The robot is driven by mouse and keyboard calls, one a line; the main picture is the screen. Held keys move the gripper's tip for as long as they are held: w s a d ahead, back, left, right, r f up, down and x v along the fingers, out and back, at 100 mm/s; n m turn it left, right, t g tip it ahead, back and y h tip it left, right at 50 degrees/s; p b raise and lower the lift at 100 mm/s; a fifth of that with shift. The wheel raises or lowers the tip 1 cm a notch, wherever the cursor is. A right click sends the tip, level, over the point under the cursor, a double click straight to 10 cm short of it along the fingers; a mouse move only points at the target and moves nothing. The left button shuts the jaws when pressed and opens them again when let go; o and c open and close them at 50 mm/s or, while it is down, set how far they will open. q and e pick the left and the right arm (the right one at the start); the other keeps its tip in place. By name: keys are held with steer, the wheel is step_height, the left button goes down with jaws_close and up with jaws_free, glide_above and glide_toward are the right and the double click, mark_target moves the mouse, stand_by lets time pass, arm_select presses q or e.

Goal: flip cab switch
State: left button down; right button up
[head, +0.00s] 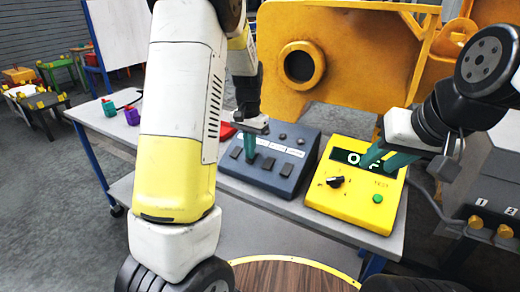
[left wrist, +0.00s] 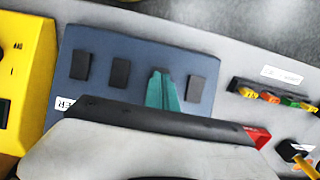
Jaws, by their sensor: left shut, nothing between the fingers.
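A blue-grey switch console (head: 262,180) with a row of dark rocker switches stands on the bench; it also shows in the left wrist view (left wrist: 140,57). The switch labels are too small or hidden to read, so I cannot tell which is the cab switch. My left gripper (head: 250,152) is shut and empty, its teal fingertips at the switch row. In the left wrist view the fingertips (left wrist: 162,88) cover a switch position between two dark switches; contact is unclear. My right gripper (head: 385,160) is open and empty, in front of the yellow test box's display.
The yellow test box (head: 337,211) with a black knob and green button stands right of the console, its display partly hidden. Purple (head: 132,116) and teal (head: 108,107) items lie at the bench's left. A large yellow casting (head: 345,60) stands behind.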

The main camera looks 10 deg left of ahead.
arm_select(q)
step_height(320, 180, up, 7)
steer(key=shift+f, duration=0.15)
stand_by(0.5)
steer(key=s+d+r+n+t+h, duration=0.1)
steer(key=s+r+t, duration=0.2)
steer(key=s, duration=0.9)
steer(key=s+d+r+n+t+h, duration=0.1)
steer(key=s+r+n+t, duration=0.1)
steer(key=s+r, duration=0.5)
steer(key=s+t, duration=0.1)
steer(key=s, duration=0.4)
steer(key=shift+s+r, duration=0.15)
steer(key=shift+d, duration=0.1)
